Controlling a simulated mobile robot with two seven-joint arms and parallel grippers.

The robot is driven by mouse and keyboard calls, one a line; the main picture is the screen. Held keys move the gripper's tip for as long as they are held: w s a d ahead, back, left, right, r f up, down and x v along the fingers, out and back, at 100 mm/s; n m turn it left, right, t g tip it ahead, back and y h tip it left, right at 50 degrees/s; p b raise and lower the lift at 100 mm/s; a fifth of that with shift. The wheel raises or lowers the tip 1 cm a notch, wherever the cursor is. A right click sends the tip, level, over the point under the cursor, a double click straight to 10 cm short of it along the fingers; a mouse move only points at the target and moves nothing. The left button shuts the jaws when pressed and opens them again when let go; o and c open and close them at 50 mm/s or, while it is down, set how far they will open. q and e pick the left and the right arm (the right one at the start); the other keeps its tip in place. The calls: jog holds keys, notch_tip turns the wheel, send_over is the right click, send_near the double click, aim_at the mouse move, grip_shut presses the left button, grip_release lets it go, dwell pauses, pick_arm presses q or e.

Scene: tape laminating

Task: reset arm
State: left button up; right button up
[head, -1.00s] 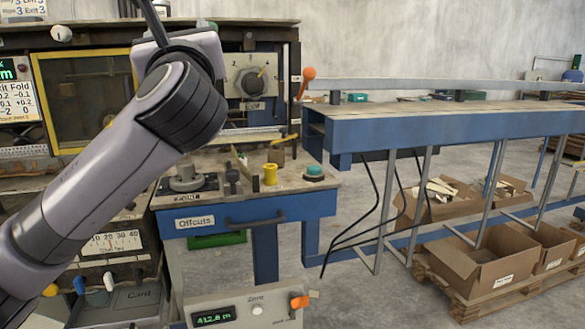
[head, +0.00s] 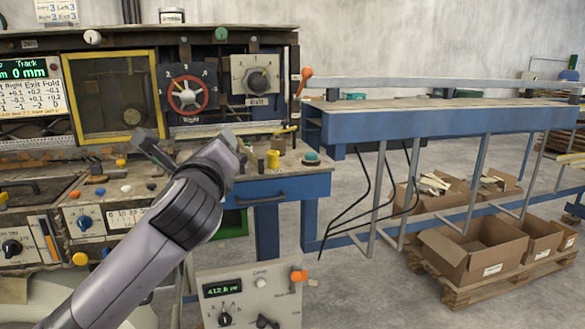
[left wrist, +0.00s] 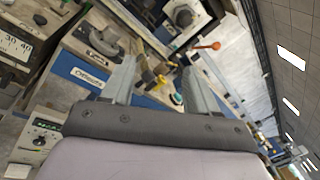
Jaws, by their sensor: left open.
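My left arm comes in from the lower left in the head view, with its left gripper (head: 153,150) in front of the machine's control panel. In the left wrist view, the gripper (left wrist: 160,75) is open, its two fingers wide apart with nothing held between them. A yellow cylinder (left wrist: 160,82) shows beyond the gap between the fingers. It also stands on the blue bench (head: 273,159) in the head view, right of my arm. My right gripper is in neither view.
The machine has a yellow-framed window (head: 112,98), a red-ringed dial (head: 188,94) and a grey dial panel (head: 256,82). An orange-knobbed lever (head: 306,74) sticks up beside it. A long blue table (head: 440,124) and cardboard boxes (head: 470,262) stand right. A control box (head: 248,295) is low in front.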

pick_arm(q)
jog(key=s+f+n+g+h, duration=0.2)
jog(key=s+f+n, duration=0.15)
jog(key=f, duration=0.75)
jog(key=s+f+n+g+h, duration=0.15)
jog(key=f+n, duration=0.25)
jog(key=f, duration=0.7)
jog(key=s+f+n+g+h, duration=0.15)
jog(key=s+f+n, duration=0.25)
jog(key=f, duration=0.7)
jog(key=s+a+f+n+g, duration=0.1)
jog(key=s+a+f+n, duration=0.2)
jog(key=s+f+n, duration=0.4)
jog(key=s+a+f+n+g, duration=0.2)
jog(key=s+a+f+n, duration=0.2)
jog(key=s+f, duration=0.6)
jog(key=s+n, duration=0.2)
jog(key=s, duration=0.3)
jog(key=shift+n+y, duration=0.35)
jog(key=shift+y, duration=0.05)
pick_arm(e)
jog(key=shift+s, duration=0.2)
pick_arm(q)
jog(key=c, duration=0.3)
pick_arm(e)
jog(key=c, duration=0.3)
